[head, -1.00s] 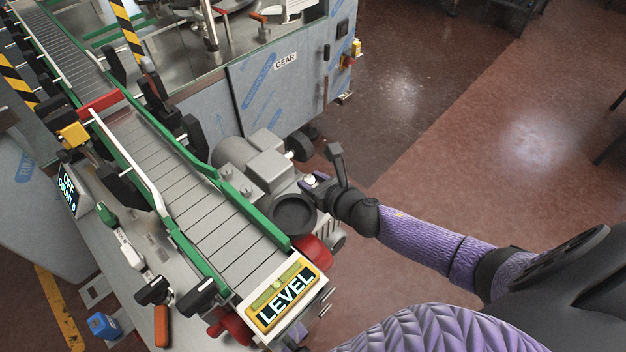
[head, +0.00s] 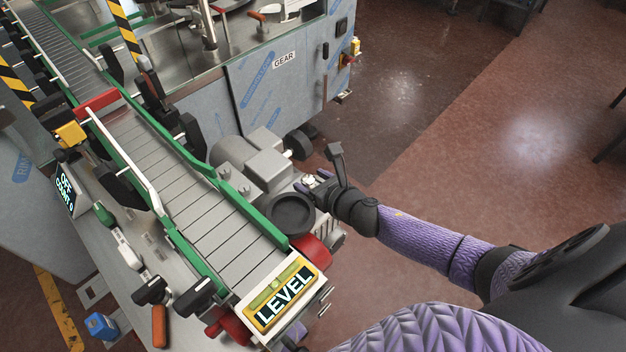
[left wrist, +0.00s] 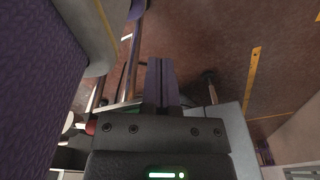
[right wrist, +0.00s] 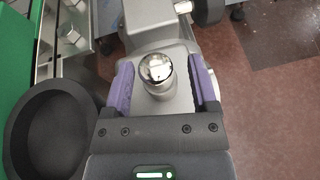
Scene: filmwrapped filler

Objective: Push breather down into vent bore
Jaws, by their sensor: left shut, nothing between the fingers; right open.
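The breather (right wrist: 157,72) is a small shiny metal cap on a short cylinder. It stands roughly upright on the grey gearbox housing (right wrist: 176,103) in the right wrist view. My right gripper (right wrist: 160,80) is open, with one purple finger on each side of the breather and a visible gap to both. In the head view the right gripper (head: 312,183) is at the gearbox beside the conveyor end, and the breather shows only as a small bright spot. The vent bore itself is hidden under the breather. My left gripper (left wrist: 161,85) is shut and empty above the floor.
The conveyor (head: 205,203) with green rails and a LEVEL display (head: 283,294) runs alongside. The floor to the right is clear.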

